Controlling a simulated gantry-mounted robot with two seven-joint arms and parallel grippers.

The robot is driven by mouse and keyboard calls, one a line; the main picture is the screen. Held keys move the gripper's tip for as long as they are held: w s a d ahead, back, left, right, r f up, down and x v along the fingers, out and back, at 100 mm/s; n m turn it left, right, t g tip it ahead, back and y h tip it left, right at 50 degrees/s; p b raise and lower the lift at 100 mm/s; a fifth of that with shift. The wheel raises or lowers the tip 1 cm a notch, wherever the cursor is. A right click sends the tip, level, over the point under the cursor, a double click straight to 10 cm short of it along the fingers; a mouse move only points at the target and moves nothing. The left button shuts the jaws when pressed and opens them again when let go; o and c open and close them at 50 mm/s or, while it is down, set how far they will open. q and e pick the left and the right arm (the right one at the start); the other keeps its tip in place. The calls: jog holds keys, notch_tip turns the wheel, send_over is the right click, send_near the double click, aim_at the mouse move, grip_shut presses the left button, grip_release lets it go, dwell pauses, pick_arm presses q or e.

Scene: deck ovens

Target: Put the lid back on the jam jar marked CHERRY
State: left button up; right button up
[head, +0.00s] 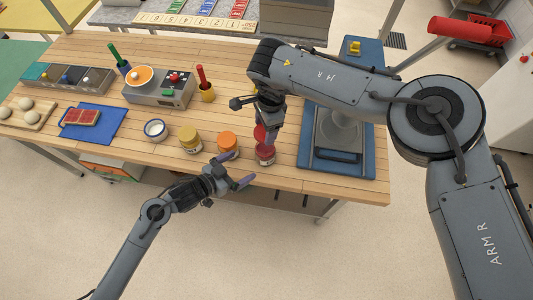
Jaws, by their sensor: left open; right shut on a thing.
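A jar with dark red contents (265,157) stands near the front edge of the wooden table. Its label is too small to read. My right gripper (266,130) points down over it, shut on a red lid (260,134). The lid is just above the jar's mouth; I cannot tell whether they touch. My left gripper (239,169) is open and empty at the table's front edge, left of and below the red jar. Its upper finger is close to the jar with an orange lid (228,142).
A yellow-lidded jar (189,138) and a white-and-blue pot (155,129) stand farther left. A scale (165,90) with an orange bowl is behind them. A blue tray (309,159) with a grey device lies right of the red jar. A blue mat (105,127) is at left.

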pick_arm(q)
jog(key=shift+d, duration=0.1)
dwell(0.4)
jog(key=x, duration=1.2)
jog(key=shift+c, duration=0.2)
jog(key=c, duration=1.4)
jog(key=shift+o, duration=0.2)
pick_arm(e)
send_over(266, 149)
jog(key=shift+f, duration=2.45)
jog(key=shift+f, duration=0.1)
jog(key=shift+f, duration=0.8)
